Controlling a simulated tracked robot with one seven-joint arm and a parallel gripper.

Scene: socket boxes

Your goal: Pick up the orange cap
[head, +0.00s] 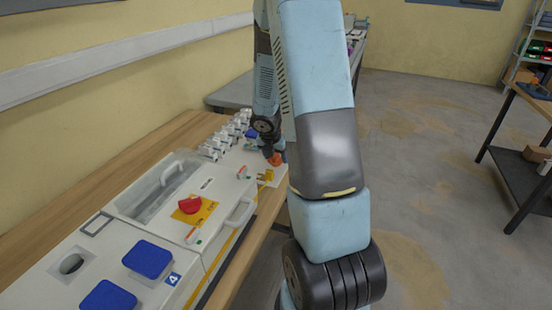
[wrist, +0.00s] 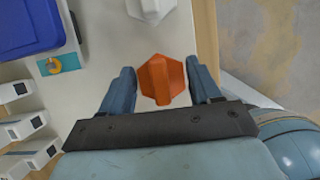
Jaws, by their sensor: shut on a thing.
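The orange cap (wrist: 162,80) is a faceted, roughly six-sided piece in the middle of the wrist view. It sits between the two blue fingers of my gripper (wrist: 163,73), which is shut on it. In the head view the orange cap (head: 275,160) is small and partly hidden by my gripper (head: 275,153), at the far end of the white panel. I cannot tell whether the cap is clear of the panel surface.
The white panel (head: 205,255) lies on a wooden bench (head: 75,187). It carries a red knob (head: 190,204), blue covers (head: 148,259) and a row of grey connectors (head: 228,130). A white faceted piece (wrist: 151,9) is just beyond the cap. Floor on the right is open.

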